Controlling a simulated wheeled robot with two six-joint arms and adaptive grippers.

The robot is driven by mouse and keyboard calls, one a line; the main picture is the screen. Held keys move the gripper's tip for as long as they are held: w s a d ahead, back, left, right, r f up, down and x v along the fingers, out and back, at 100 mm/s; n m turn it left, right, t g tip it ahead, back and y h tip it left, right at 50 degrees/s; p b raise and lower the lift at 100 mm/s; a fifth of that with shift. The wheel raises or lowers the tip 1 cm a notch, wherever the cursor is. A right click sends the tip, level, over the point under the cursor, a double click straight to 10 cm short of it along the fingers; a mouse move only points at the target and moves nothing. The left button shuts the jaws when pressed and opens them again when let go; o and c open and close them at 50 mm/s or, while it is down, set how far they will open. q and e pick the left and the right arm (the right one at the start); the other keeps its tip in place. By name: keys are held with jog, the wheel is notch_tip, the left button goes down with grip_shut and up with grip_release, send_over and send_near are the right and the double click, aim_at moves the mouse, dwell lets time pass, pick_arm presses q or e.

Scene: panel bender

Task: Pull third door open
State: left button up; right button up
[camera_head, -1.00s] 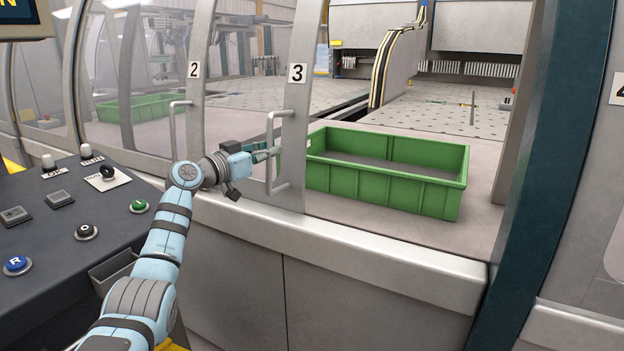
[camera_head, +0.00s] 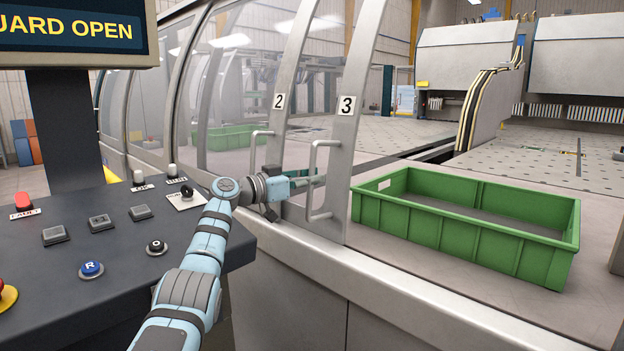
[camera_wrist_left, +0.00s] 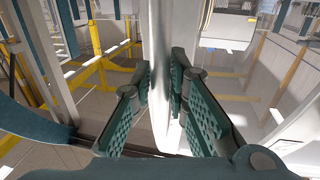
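The third door, marked 3 (camera_head: 347,106), is a glazed panel with a curved grey frame and stands open, with a wide opening to its right. Its pale handle (camera_head: 313,203) is a vertical bar on the frame's left side. My left gripper (camera_head: 319,180) is at this handle. In the left wrist view, the left gripper's green pads (camera_wrist_left: 160,85) close in on both sides of a pale upright bar, the handle (camera_wrist_left: 160,110). The exact contact is partly hidden. My right gripper is in neither view.
Door 2 (camera_head: 279,101) with its own handle stands just left. A green crate (camera_head: 460,225) sits inside the opening, right of door 3. A dark control panel (camera_head: 75,215) with buttons is at the left, below a screen (camera_head: 75,32) reading "...UARD OPEN".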

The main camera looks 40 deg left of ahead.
pick_arm(q)
jog(key=shift+o, duration=1.4)
jog(key=v, duration=1.2)
